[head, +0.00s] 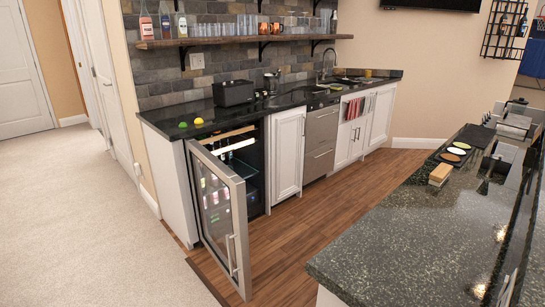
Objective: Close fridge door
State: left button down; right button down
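The fridge (256,170) is a black under-counter drinks cooler at the left end of the back bar. Its glass door (216,208) has a steel frame and stands wide open, swung out over the floor toward me. The door hangs from the left side of the fridge opening. A vertical bar handle (231,256) is on the door near its free edge. Shelves with bottles show inside, partly hidden by the door. Neither of my grippers is in view.
A dark speckled counter (400,240) fills the lower right. The wood floor (290,235) between it and the open door is clear. Carpet (90,220) lies open on the left. White cabinets (288,152) stand right of the fridge.

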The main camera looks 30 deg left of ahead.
aim_at(240, 277)
jog(key=j+u, duration=0.15)
jog(key=u, duration=1.25)
jog(key=i+j+z, duration=0.1)
jog(key=i+j, duration=0.35)
jog(key=j, duration=0.15)
